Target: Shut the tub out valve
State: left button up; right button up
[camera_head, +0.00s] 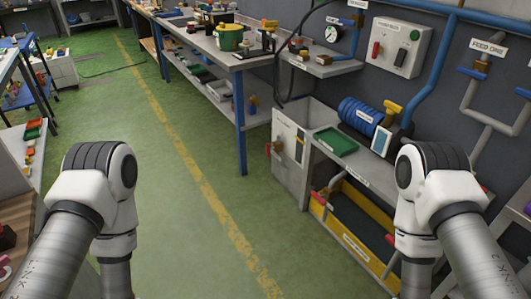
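A yellow tub (343,237) with a dark inside stands low under the bench at the right. Another red handle (391,240) shows at the tub's right, partly hidden by my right arm. The labels there are too small to read, so I cannot tell which one is the tub out valve. Both my arms reach down out of the picture, and neither gripper shows.
A green tray (336,142) and a blue coiled motor (360,112) sit on the bench above the tub. A grey cabinet (290,155) stands left of it. A long workbench (205,40) runs behind. The green floor (185,190) in the middle is clear.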

aim_at(268, 148)
jog(key=i+j+z, duration=0.25)
jog(key=i+j, duration=0.35)
jog(key=i, duration=0.25)
jog(key=i+j+z, duration=0.25)
jog(key=i+j, duration=0.55)
jog(key=i+j+z, duration=0.3)
jog(key=i+j, duration=0.45)
jog(key=j, duration=0.2)
jog(key=i+j+z, duration=0.2)
jog(key=j+z, duration=0.15)
jog(key=j, duration=1.45)
jog(key=j+z, duration=0.35)
jog(key=j, duration=1.45)
